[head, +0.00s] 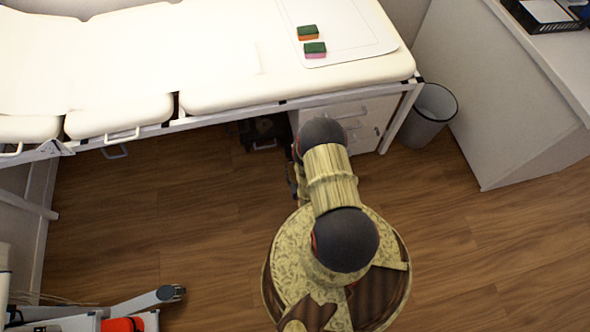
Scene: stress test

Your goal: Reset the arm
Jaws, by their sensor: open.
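My arm rises from my round base in the lower middle of the head view, with two dark rounded joints and a pale yellow patterned link between them. The arm reaches up the picture toward the front edge of the padded couch. I cannot make out my gripper; the arm's upper joint hides what lies behind it. No object is seen held.
The cream couch (225,60) spans the top. Two green-topped sponges, one orange below (308,33) and one pink below (315,50), lie on its white board (350,30). A bin (430,115) and white desk (500,100) stand right.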

